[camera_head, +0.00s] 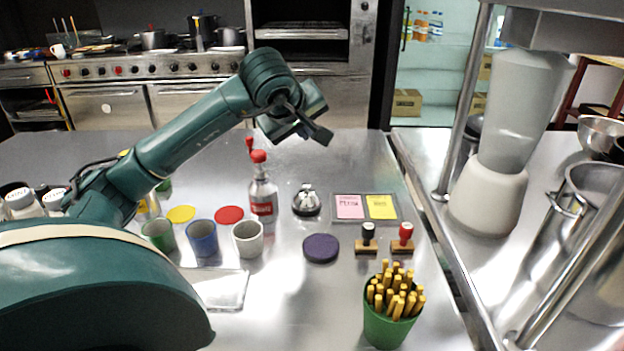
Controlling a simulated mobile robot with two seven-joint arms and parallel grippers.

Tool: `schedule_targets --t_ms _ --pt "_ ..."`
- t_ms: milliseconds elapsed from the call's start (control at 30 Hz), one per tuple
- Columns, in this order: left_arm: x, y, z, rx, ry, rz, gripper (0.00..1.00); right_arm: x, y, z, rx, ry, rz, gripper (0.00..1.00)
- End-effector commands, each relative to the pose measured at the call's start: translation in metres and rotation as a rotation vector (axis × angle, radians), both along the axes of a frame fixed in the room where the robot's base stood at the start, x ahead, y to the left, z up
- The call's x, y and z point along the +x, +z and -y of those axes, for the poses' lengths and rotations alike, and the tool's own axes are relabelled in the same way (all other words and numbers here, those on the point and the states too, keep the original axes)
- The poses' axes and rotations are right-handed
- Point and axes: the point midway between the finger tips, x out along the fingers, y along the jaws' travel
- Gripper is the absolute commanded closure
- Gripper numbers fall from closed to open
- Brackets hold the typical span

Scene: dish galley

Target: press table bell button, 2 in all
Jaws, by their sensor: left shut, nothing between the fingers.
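The left gripper is shut and empty. My right gripper is not in view.
The bottle (262,196) stands close left of the bell. A tray with pink and yellow cards (350,207) lies to its right.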

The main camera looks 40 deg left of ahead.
Motion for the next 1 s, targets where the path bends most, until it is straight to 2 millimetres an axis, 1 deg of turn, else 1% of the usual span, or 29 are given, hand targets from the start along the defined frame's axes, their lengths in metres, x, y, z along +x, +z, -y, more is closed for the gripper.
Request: schedule_targets --t_ms 233,367,500,600,800,1000 --pt "0.000 0.000 0.000 -0.003 0.000 0.000 1.00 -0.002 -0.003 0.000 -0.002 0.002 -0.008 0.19" --pt "0.000 -0.007 0.001 -0.005 -0.002 0.000 1.00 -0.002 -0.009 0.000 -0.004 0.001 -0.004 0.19" --pt "0.001 -0.024 0.001 -0.006 -0.003 0.001 1.00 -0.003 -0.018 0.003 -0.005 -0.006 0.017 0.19" --pt "0.001 -0.040 0.001 -0.006 -0.002 0.001 1.00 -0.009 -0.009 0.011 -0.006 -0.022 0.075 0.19" --pt "0.001 -0.068 0.001 -0.007 -0.003 0.001 1.00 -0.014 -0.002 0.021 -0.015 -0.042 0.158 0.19" --pt "0.000 -0.084 0.001 -0.005 0.000 0.001 1.00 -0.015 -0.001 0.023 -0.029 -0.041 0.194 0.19"
